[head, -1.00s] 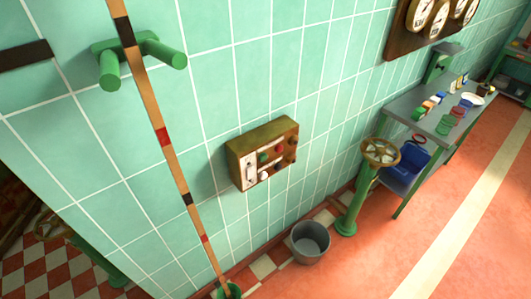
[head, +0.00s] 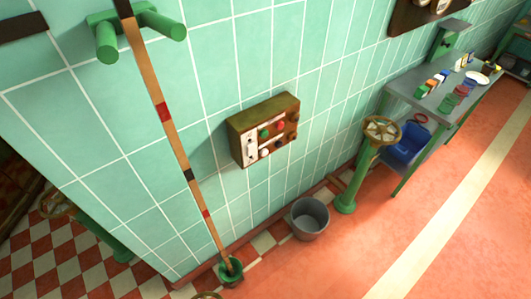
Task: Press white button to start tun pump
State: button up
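A brown control box (head: 262,112) is mounted on the green tiled wall near the middle of the head view. A small white button (head: 264,153) sits low on its front, just right of a pale upright plate (head: 250,148). Above it are a green button (head: 264,133) and a red button (head: 281,125). Dark knobs (head: 292,117) line the right side of the front. I cannot tell whether the white button is pressed in. My gripper is not in view, and nothing covers the box.
A striped pole (head: 165,115) leans by the wall left of the box, its foot in a green cup (head: 230,272). A grey bucket (head: 309,218) and a green handwheel stand (head: 350,180) are on the floor to the right. A grey table (head: 440,110) stands beyond. Red floor is clear at lower right.

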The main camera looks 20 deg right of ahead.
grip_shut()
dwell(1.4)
